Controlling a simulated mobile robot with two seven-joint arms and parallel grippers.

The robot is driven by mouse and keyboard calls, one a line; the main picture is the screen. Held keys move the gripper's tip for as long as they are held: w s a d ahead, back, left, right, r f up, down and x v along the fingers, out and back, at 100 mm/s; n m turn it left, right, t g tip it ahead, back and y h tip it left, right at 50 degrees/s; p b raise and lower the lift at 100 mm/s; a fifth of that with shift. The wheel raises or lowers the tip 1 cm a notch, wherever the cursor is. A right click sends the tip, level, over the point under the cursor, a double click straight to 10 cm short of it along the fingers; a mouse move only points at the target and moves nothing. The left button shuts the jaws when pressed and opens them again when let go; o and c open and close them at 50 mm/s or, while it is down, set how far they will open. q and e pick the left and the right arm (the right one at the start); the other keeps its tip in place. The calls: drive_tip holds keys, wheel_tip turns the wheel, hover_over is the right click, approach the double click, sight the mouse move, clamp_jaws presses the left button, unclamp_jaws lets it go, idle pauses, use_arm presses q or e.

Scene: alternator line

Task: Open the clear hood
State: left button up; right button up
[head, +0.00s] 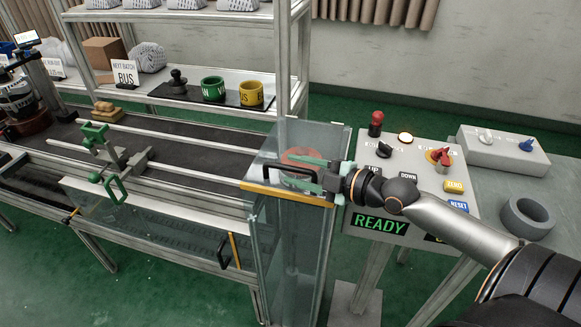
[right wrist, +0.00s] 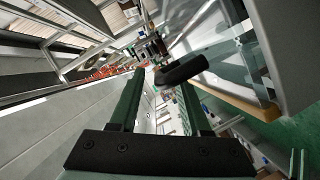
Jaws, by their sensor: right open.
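The clear hood (head: 292,250) is a tall see-through box at the end of the line, with a yellow strip along its top front edge. It looks closed. A black bar handle (head: 283,168) is on its top; it also shows in the right wrist view (right wrist: 182,70). My right gripper (head: 296,173) is open, its green fingers reaching from the right over the hood top at the handle. In the right wrist view the handle lies by the fingertips; I cannot tell whether they touch it. A reddish round shape shows dimly under the hood top. My left gripper is not in view.
A control panel (head: 403,152) with knobs, buttons and a lit READY display stands right of the hood. A grey ring (head: 528,219) lies on the right table. A shelf post rises behind the hood. Left are rails and a green-handled fixture (head: 114,160).

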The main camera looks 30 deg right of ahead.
drive_tip(key=shift+x, duration=1)
drive_tip(key=shift+c, duration=0.3)
clamp_jaws()
idle(0.5)
